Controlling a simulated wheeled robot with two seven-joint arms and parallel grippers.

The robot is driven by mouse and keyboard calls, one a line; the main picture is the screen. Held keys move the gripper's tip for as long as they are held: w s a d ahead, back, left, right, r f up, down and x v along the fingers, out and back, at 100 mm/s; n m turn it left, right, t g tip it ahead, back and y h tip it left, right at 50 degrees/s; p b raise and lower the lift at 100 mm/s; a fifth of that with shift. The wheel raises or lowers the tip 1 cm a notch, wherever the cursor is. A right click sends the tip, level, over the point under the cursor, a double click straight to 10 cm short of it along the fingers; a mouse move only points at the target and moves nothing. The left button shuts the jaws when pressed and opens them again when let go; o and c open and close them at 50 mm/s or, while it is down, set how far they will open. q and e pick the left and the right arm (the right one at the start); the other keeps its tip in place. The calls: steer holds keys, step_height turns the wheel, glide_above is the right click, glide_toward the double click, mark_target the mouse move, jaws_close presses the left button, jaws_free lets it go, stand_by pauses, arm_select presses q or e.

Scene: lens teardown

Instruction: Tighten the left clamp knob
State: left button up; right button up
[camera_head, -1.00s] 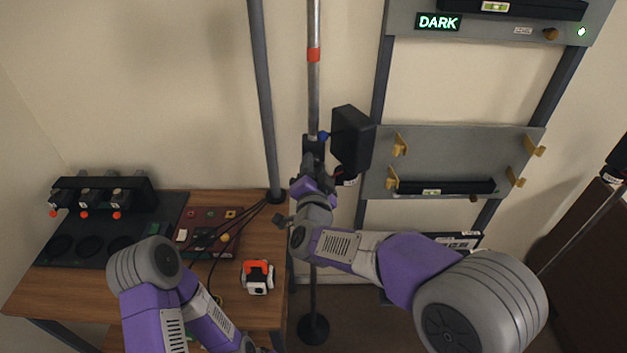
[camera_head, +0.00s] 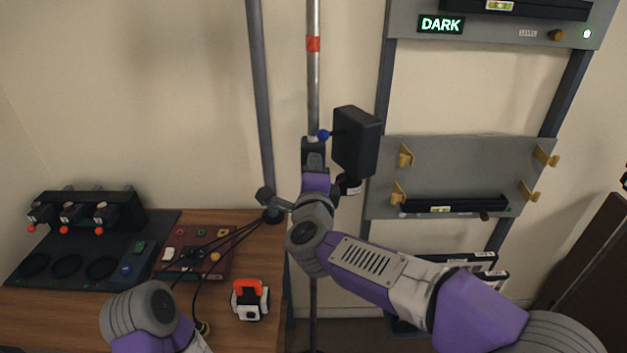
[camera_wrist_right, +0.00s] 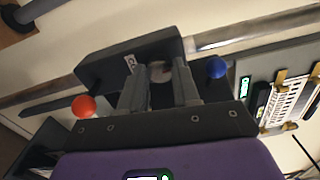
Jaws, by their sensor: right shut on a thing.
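A black clamp box (camera_head: 356,143) sits on the upright metal pole (camera_head: 313,85), with a blue ball (camera_head: 323,134) on its left side. In the wrist view the clamp box (camera_wrist_right: 108,66) shows a blue ball (camera_wrist_right: 216,68) and a red ball (camera_wrist_right: 84,107) at either side. My right gripper (camera_head: 314,150) is at the pole beside the box. In the wrist view its fingers (camera_wrist_right: 160,88) are closed around a small pale round part, which looks like the clamp knob (camera_wrist_right: 160,71); the fingers hide much of it. My left gripper is out of view.
A wooden table (camera_head: 225,330) at the left carries a black rack (camera_head: 85,213), a red board (camera_head: 200,250) with cables, and an orange-white device (camera_head: 250,299). A grey frame at the right holds a panel (camera_head: 455,165) with yellow hooks and a sign (camera_head: 441,25) reading DARK.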

steer(key=shift+f+m+b, duration=0.1)
steer(key=shift+m+b, duration=0.55)
steer(key=shift+m, duration=0.25)
steer(key=o, duration=1.1)
steer(key=shift+c, duration=0.2)
steer(key=s, duration=0.7)
steer(key=shift+s+p, duration=0.3)
steer(key=shift+p, duration=0.1)
